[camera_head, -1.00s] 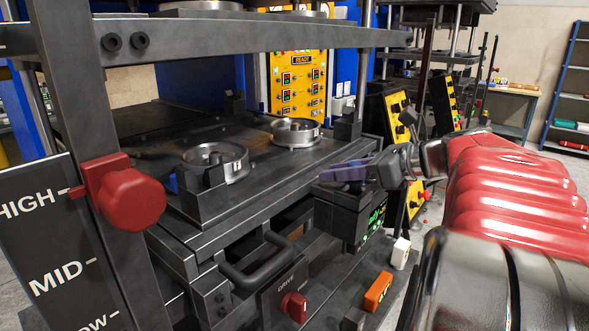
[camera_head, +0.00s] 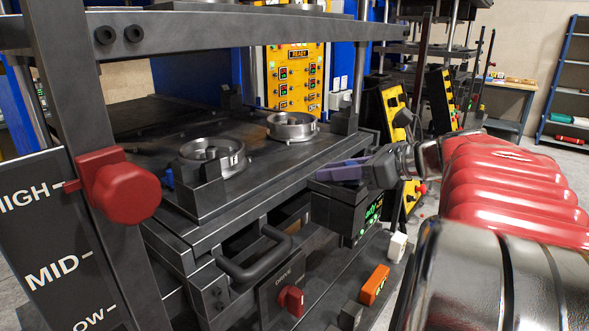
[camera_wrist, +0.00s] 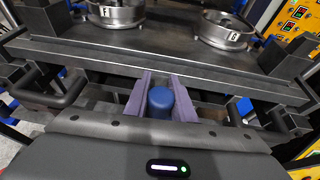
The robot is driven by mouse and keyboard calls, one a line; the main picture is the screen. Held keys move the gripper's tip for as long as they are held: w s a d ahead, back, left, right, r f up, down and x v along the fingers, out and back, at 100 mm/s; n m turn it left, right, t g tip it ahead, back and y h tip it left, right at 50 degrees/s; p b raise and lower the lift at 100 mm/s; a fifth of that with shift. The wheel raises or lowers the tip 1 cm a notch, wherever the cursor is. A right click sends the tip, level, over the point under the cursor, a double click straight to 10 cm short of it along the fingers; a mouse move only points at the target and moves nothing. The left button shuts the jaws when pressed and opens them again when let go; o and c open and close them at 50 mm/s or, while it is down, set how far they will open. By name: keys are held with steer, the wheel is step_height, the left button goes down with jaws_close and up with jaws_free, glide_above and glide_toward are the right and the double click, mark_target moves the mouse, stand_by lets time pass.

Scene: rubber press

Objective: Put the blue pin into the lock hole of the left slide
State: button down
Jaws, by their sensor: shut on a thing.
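My gripper (camera_head: 340,171) has purple fingers and is in the air by the right front of the press, over a dark box with green lit digits. In the wrist view the gripper (camera_wrist: 161,98) is shut on the blue pin (camera_wrist: 161,103), whose rounded top shows between the fingers. The pin is hidden in the head view. The dark slide plate (camera_head: 250,186) carries two round metal molds, the nearer one (camera_head: 212,156) and the farther one (camera_head: 291,127). In the wrist view the plate's front edge (camera_wrist: 160,68) lies beyond the fingers. I cannot make out the lock hole.
A black handle (camera_head: 255,262) sticks out below the plate. A red knob (camera_head: 120,190) is on the upright at left, beside the HIGH and MID scale. A red drive switch (camera_head: 290,300) and an orange block (camera_head: 375,285) are low in front. A yellow panel (camera_head: 297,80) stands behind.

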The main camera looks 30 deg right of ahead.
steer(key=shift+f, duration=0.2)
steer(key=c, duration=1.4)
jaws_free()
steer(key=shift+f, duration=0.1)
steer(key=shift+s, duration=0.1)
steer(key=v, duration=1.3)
steer(key=shift+s+r, duration=0.25)
steer(key=shift+r, duration=0.2)
